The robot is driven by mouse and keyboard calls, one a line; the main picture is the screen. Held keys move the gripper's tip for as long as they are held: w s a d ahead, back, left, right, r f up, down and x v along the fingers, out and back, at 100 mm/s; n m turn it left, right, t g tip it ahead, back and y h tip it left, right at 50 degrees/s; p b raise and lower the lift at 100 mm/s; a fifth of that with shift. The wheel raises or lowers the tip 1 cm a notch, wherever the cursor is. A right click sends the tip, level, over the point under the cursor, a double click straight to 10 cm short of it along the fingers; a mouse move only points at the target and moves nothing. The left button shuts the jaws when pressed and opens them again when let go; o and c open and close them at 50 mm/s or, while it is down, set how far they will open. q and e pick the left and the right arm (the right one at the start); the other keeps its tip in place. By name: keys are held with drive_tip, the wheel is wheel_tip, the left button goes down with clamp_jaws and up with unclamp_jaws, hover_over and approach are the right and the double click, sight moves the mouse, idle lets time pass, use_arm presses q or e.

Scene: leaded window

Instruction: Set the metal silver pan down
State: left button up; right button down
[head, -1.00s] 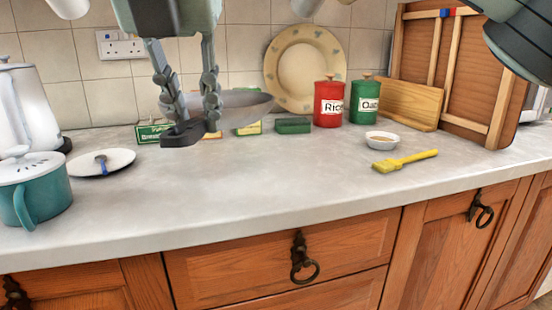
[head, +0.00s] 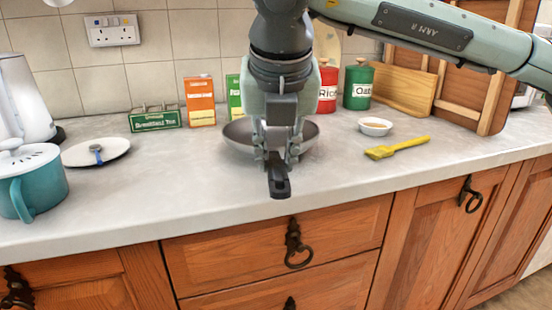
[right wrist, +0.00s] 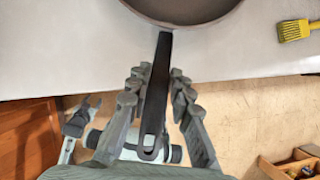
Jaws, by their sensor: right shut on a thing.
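The metal silver pan (head: 238,133) is level, low over the middle of the worktop (head: 350,165), its bowl towards the wall. I cannot tell whether its base touches the worktop. In the right wrist view the pan bowl (right wrist: 185,8) shows at the top edge. My right gripper (head: 277,158) is shut on the dark handle, which points to the front edge. The right wrist view shows the handle (right wrist: 155,95) between the fingers of this gripper (right wrist: 158,80). A grey part of mine at the lower left there may be my left gripper; its state is unclear.
Tea boxes (head: 199,100) stand behind the pan. Red (head: 327,92) and green (head: 358,88) canisters, a small white bowl (head: 375,127) and a yellow brush (head: 397,148) are to the right. A white plate (head: 108,148) and teal pot (head: 35,185) are left. Worktop beside the pan is clear.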

drive_tip(key=shift+f, duration=0.55)
drive_tip(key=c, duration=1.7)
unclamp_jaws()
drive_tip(key=o, duration=0.4)
drive_tip(key=shift+c, duration=0.2)
use_arm(q)
drive_tip(key=shift+s+f, duration=0.25)
drive_tip(key=shift+f, duration=0.2)
drive_tip(key=shift+a, duration=0.1)
use_arm(e)
drive_tip(key=v, duration=1.1)
drive_tip(key=shift+b, duration=0.4)
use_arm(q)
drive_tip(key=shift+s+a+r, duration=0.1)
drive_tip(key=shift+r, duration=0.8)
use_arm(e)
drive_tip(key=shift+s+r, duration=0.25)
drive_tip(key=shift+r, duration=0.15)
